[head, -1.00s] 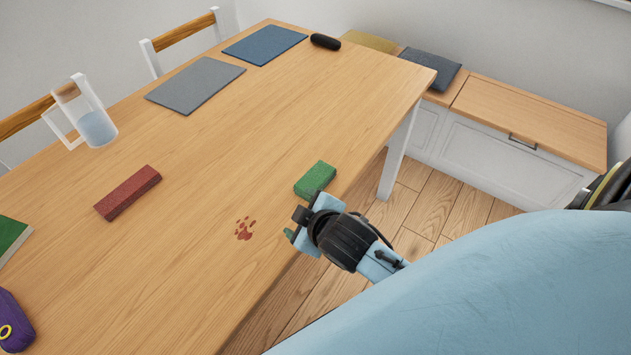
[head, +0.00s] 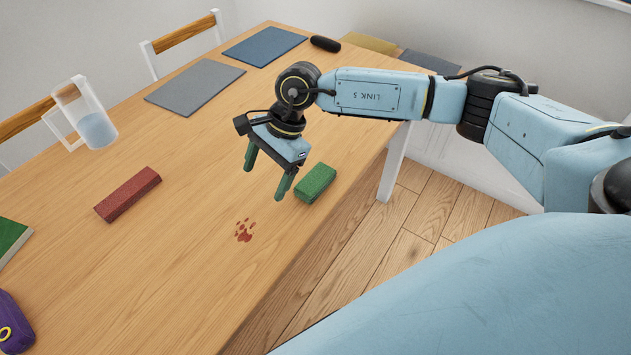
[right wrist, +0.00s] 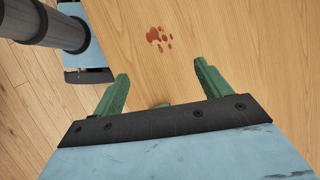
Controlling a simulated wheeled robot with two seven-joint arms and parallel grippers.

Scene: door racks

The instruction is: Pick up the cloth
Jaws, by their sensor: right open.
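A green block-shaped item (head: 315,183) with a rough, cloth-like surface lies on the table near its right edge. A similar red item (head: 128,194) lies further left; I cannot tell for sure which is the cloth. My right gripper (head: 265,182) points down over the table, open and empty, just left of the green item and apart from it. In the right wrist view its two green fingers (right wrist: 160,70) are spread, with a small bit of green showing between their bases. My left gripper is not in view.
A red stain (head: 244,230) marks the wooden table (head: 190,280). A jug (head: 88,115) stands at the left. Grey (head: 195,88) and blue (head: 264,46) mats and a black case (head: 325,43) lie at the back. A purple item (head: 12,325) lies at the left front.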

